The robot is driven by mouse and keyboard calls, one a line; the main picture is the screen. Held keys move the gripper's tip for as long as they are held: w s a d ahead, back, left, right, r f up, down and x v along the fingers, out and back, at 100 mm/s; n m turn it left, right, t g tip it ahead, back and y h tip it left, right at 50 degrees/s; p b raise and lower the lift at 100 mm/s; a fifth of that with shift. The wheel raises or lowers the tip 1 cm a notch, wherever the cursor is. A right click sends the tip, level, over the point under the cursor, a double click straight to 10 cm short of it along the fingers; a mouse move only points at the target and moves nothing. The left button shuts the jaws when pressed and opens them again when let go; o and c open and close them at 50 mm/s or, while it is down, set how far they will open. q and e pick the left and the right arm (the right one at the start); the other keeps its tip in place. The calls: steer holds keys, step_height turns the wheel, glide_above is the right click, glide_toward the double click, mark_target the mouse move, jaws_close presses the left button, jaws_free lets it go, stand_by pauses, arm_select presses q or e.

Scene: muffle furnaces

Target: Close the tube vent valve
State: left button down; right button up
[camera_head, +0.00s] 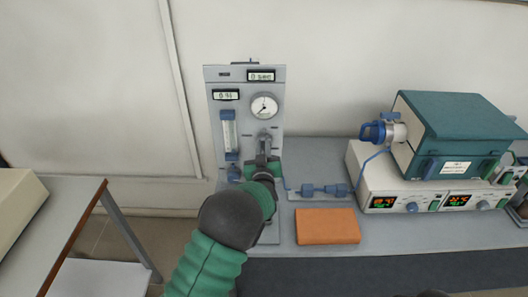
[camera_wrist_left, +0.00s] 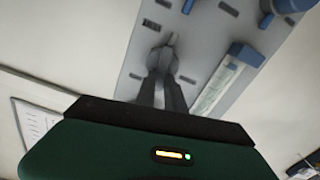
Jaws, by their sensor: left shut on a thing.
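The upright grey gas panel (camera_head: 213,135) stands on the bench. My left gripper (camera_head: 264,146) reaches its front below the round gauge and is shut on a small grey handle there. In the left wrist view my left gripper's fingers (camera_wrist_left: 163,88) close around this handle (camera_wrist_left: 166,48), a narrow grey lever on the panel face. Its lower part is hidden between the fingers. I cannot read the panel labels, so I cannot tell whether this is the tube vent valve. My right gripper is not in view.
The panel carries a gauge (camera_head: 264,106) and a blue-ended flowmeter (camera_head: 229,135). A blue inline fitting (camera_head: 325,190) and an orange block (camera_head: 327,226) lie to the right. A teal furnace (camera_head: 465,130) sits on a white control unit (camera_head: 375,180). A side table (camera_head: 50,235) stands left.

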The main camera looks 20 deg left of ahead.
arm_select(q)
steer(key=shift+s+a+f+n+b, duration=0.1)
steer(key=shift+a+f+n+b, duration=0.2)
steer(key=shift+n+b, duration=2.65)
steer(key=shift+s+a+f+n+b, duration=0.15)
steer(key=shift+f+n+b, duration=0.25)
steer(key=shift+n+b, duration=2.6)
steer(key=shift+w+a+f+n+b, duration=0.1)
steer(key=shift+a+f+n+b, duration=0.2)
steer(key=shift+n+b, duration=2.65)
steer(key=shift+d+m+b, duration=0.1)
steer(key=shift+m+b, duration=0.65)
steer(key=shift+m, duration=0.05)
steer(key=c, duration=1.4)
jaws_free()
steer(key=shift+c, duration=0.2)
steer(key=v, duration=1.6)
steer(key=shift+s+p, duration=0.4)
